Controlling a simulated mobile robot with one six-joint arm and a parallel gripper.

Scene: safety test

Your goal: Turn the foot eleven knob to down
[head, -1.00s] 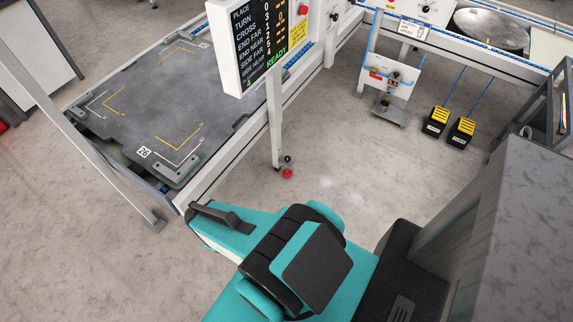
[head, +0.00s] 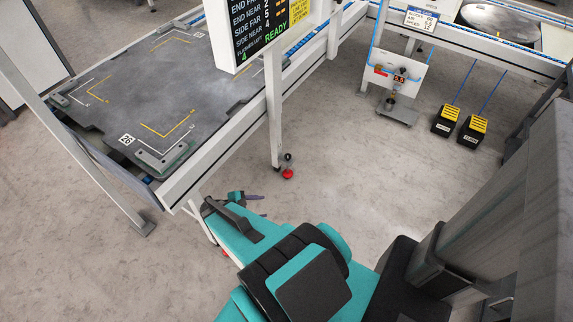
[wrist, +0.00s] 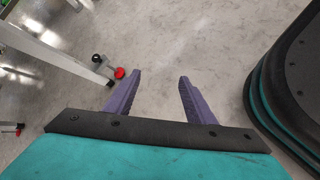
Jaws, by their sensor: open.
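A foot with a red base (head: 288,174) and a small black knob (head: 288,157) stands at the bottom of a white post in the head view. In the wrist view, the black knob (wrist: 97,58) and the red part (wrist: 119,72) are left of my fingers. I see no number on this foot, so I cannot tell whether it is foot eleven. My gripper (wrist: 160,76) is open and empty, with two purple fingers over bare floor. In the head view, my gripper (head: 261,205) is small, below and left of that foot, and apart from it.
Another red foot (wrist: 19,130) is at the left of the wrist view. A grey plate (head: 150,85) lies on the frame at left. A display panel (head: 262,30) hangs above the post. Two black and yellow pedals (head: 459,125) stand at right. The middle floor is clear.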

